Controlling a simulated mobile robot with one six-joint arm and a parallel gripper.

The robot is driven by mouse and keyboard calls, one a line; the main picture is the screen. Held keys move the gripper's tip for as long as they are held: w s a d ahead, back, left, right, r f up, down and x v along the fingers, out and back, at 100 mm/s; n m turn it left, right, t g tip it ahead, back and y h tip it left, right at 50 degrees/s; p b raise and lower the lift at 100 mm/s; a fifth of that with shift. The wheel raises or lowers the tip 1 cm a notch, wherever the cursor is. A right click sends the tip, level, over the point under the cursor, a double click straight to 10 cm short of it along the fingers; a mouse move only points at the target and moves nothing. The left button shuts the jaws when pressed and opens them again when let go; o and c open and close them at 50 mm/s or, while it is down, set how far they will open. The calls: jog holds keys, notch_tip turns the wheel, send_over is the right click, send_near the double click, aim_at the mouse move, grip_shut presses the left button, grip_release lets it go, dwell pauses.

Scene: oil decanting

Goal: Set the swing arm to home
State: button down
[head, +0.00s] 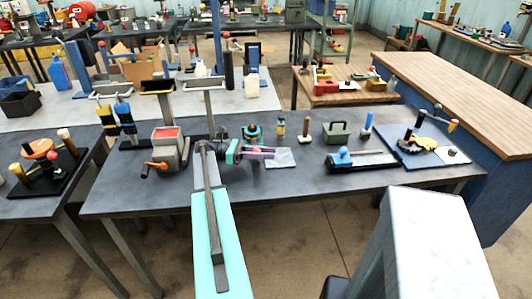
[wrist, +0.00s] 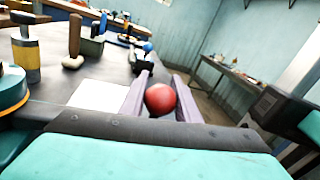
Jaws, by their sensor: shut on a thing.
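My gripper (head: 262,153) reaches over the dark middle table, and its two mauve fingers also show in the wrist view (wrist: 162,88). The fingers are shut on a red ball knob (wrist: 160,99), one on each side of it. No bar or stem of a swing arm shows clearly behind the knob, so I cannot tell its angle. A round teal and orange device (head: 252,133) stands just behind my gripper in the head view. Part of a round blue base with an orange band shows at the left of the wrist view (wrist: 12,92).
A pale flat plate (head: 281,158) lies right of my gripper. A grey box with a red top (head: 168,142) stands to the left. A bottle (head: 281,126), a wooden-handled tool (head: 304,132) and a green box (head: 337,132) stand behind to the right. The table's front strip is clear.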

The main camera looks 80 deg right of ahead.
jog(key=shift+w+r, duration=0.2)
jog(key=c, duration=1.4)
grip_release()
jog(key=shift+w, duration=0.1)
jog(key=shift+o, duration=0.2)
jog(key=shift+f, duration=0.1)
jog(key=shift+r+b, duration=0.45)
jog(key=shift+r, duration=0.4)
jog(key=s+a+r+b, duration=0.1)
jog(key=s+a, duration=0.1)
jog(key=a, duration=0.5)
jog(key=s+a+r+b, duration=0.2)
jog(key=a, duration=0.6)
jog(key=shift+s+a+r+b, duration=0.15)
jog(key=shift+s+a+b, duration=0.05)
jog(key=shift+a+b, duration=0.1)
